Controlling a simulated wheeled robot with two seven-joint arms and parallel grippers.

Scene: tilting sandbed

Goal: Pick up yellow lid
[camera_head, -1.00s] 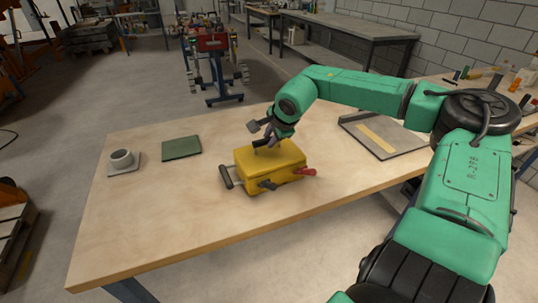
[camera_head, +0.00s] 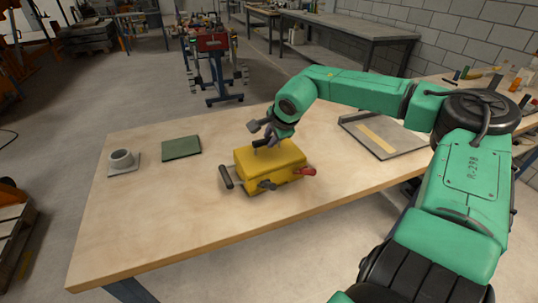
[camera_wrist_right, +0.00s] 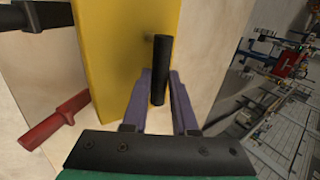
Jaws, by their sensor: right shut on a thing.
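In the right wrist view the lid (camera_wrist_right: 122,50) fills the upper middle, and the black post (camera_wrist_right: 160,65) stands between the fingers. My right gripper (camera_head: 263,143) is above the lid; in the wrist view its two grey-purple fingers (camera_wrist_right: 160,88) are shut on the post. Whether the lid's lower edge is clear of what lies beneath cannot be told. My left gripper is not in view.
A grey tray (camera_head: 385,137) lies right. The front-left tabletop is clear.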

